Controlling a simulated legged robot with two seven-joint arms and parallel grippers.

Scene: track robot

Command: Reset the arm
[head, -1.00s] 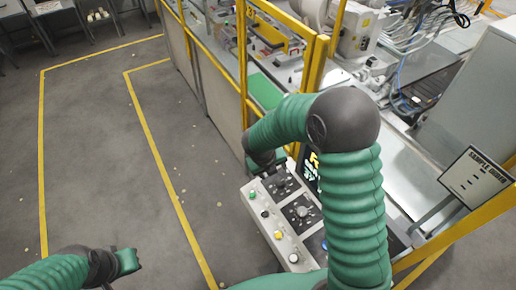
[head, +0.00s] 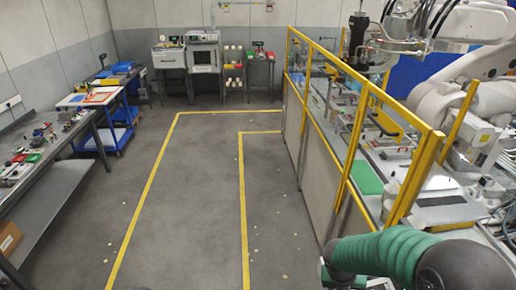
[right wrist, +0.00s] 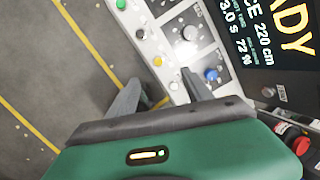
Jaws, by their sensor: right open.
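My right arm (head: 385,253) comes in at the lower right of the head view, with a green ribbed sleeve and a dark joint. In the right wrist view my right gripper (right wrist: 160,80) is open and empty, its two grey fingers apart. It is over the edge of a light control panel (right wrist: 150,42) with knobs and coloured buttons. A yellow button (right wrist: 157,61) shows between the fingers and a blue knob (right wrist: 211,74) lies right of them. I cannot tell whether the fingers touch the panel. My left arm and gripper are out of view.
A yellow-framed fence (head: 352,120) runs along the machine cell at right. A screen (right wrist: 265,30) and a red button (right wrist: 300,145) are near the right gripper. Workbenches (head: 60,160) line the left wall. The grey floor (head: 190,200) with yellow lines is clear between.

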